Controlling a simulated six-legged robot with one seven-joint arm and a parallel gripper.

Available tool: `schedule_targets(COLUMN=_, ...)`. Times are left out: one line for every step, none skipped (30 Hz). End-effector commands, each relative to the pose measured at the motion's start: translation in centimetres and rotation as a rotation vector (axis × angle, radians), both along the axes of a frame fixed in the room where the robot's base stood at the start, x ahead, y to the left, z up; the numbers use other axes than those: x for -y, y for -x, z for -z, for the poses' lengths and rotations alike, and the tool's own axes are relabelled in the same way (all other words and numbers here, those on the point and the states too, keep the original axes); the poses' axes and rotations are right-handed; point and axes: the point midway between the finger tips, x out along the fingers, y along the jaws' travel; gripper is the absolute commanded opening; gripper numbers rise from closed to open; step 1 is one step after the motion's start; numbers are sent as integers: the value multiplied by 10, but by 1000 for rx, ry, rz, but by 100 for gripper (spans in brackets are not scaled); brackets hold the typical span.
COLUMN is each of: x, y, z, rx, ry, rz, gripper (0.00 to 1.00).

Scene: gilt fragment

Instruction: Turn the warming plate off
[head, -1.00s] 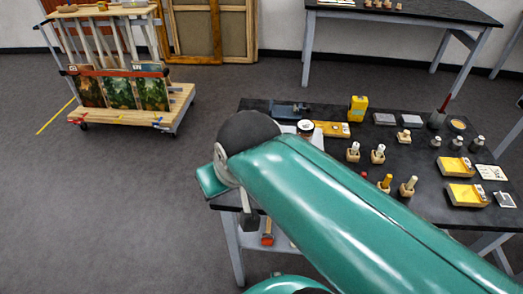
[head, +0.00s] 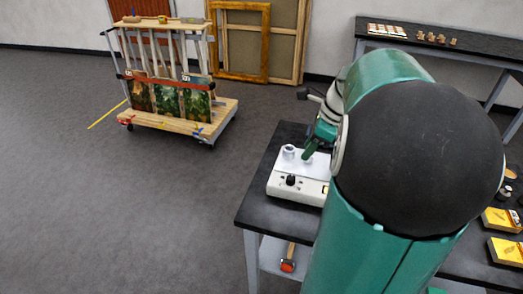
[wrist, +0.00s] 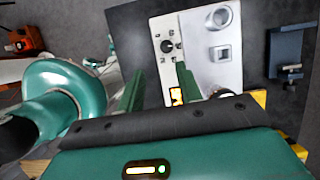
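The warming plate (head: 298,193) is a white box at the left end of the black table in the head view. It has a black knob (head: 291,180) on its front panel. In the wrist view the plate (wrist: 205,75) shows its bright top at right and the knob (wrist: 168,46) on the panel at left. A small orange display (wrist: 176,95) is lit, partly beside a finger. My gripper (wrist: 157,85) is open, with an empty gap between its green fingers, and the knob lies beyond the tips. In the head view, my gripper (head: 309,148) is over the plate's back part.
A metal cup (wrist: 221,16) and a small square piece (wrist: 221,53) stand on the plate. A dark blue clamp-like tool (wrist: 290,55) lies right of it. Yellow trays (head: 502,218) sit at the table's right. A painting cart (head: 180,120) stands at left on open floor.

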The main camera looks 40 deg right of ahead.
Motion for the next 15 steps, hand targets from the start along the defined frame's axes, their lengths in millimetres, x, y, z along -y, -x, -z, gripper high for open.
schedule_targets(x=11, y=3, z=2, rx=-2, ry=-28, rz=56, gripper=35)
schedule_targets(x=15, y=4, z=3, rx=-4, ry=-41, rz=81, gripper=35)
schedule_targets(x=19, y=5, z=3, rx=-4, ry=-52, rz=107, gripper=35)
schedule_targets(x=21, y=6, z=4, rx=-6, ry=-59, rz=119, gripper=35)
schedule_targets(x=22, y=6, z=6, rx=-6, ry=-63, rz=127, gripper=35)
schedule_targets(x=22, y=6, z=8, rx=-7, ry=-66, rz=132, gripper=35)
schedule_targets(x=21, y=5, z=10, rx=-8, ry=-67, rz=132, gripper=35)
schedule_targets(x=20, y=4, z=13, rx=-8, ry=-68, rz=132, gripper=35)
schedule_targets(x=19, y=2, z=17, rx=-8, ry=-68, rz=130, gripper=35)
schedule_targets(x=17, y=1, z=22, rx=-9, ry=-67, rz=130, gripper=35)
schedule_targets(x=16, y=0, z=26, rx=-9, ry=-67, rz=129, gripper=35)
schedule_targets(x=14, y=-2, z=32, rx=-8, ry=-67, rz=129, gripper=35)
schedule_targets(x=12, y=-4, z=38, rx=-9, ry=-68, rz=128, gripper=35)
schedule_targets(x=11, y=-6, z=44, rx=-10, ry=-68, rz=129, gripper=35)
schedule_targets(x=9, y=-8, z=51, rx=-9, ry=-68, rz=128, gripper=35)
